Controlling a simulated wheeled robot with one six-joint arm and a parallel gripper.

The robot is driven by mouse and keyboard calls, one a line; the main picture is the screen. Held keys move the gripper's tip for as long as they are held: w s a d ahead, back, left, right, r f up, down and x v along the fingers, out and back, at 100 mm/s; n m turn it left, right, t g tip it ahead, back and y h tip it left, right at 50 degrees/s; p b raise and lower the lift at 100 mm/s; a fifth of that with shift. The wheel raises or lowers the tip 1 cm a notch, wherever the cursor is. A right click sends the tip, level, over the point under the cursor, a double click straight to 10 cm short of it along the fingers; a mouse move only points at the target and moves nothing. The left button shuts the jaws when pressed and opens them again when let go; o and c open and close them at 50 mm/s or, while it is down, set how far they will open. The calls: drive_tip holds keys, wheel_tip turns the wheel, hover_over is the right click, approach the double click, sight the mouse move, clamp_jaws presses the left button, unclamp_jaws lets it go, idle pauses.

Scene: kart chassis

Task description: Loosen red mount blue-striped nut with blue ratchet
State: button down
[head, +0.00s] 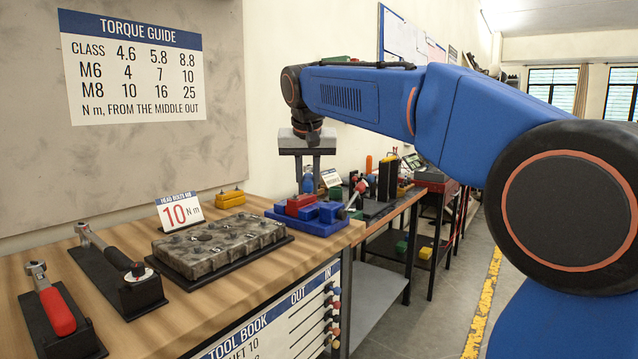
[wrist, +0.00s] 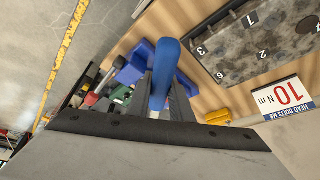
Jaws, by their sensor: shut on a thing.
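My gripper (head: 308,172) hangs at the end of my arm, above the workbench near its far right corner. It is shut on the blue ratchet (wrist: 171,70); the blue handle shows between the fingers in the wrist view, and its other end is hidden. In the head view, a small part of the blue handle (head: 308,184) shows by the fingertips. A blue holder (head: 325,224) with red and blue blocks sits just below the gripper on the bench. I cannot make out a red mount or a blue-striped nut in either view.
A grey bolt block (head: 218,245) stands on the wooden bench. A ratchet with a red handle (head: 58,312) and a black-handled wrench (head: 108,258) lie in front left. A yellow block (head: 230,199) sits at the back. More benches stand beyond; the floor (head: 445,335) at right is clear.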

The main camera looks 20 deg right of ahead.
drive_tip(key=w+a+m+g+h, duration=0.2)
drive_tip(key=w+a+m+h, duration=0.1)
drive_tip(key=w+a+m, duration=0.6)
drive_tip(key=shift+w+a+m, duration=0.15)
drive_tip(key=shift+a+m, duration=0.15)
drive_tip(key=shift+a, duration=0.7)
drive_tip(key=shift+f, duration=1.15)
idle(1.1)
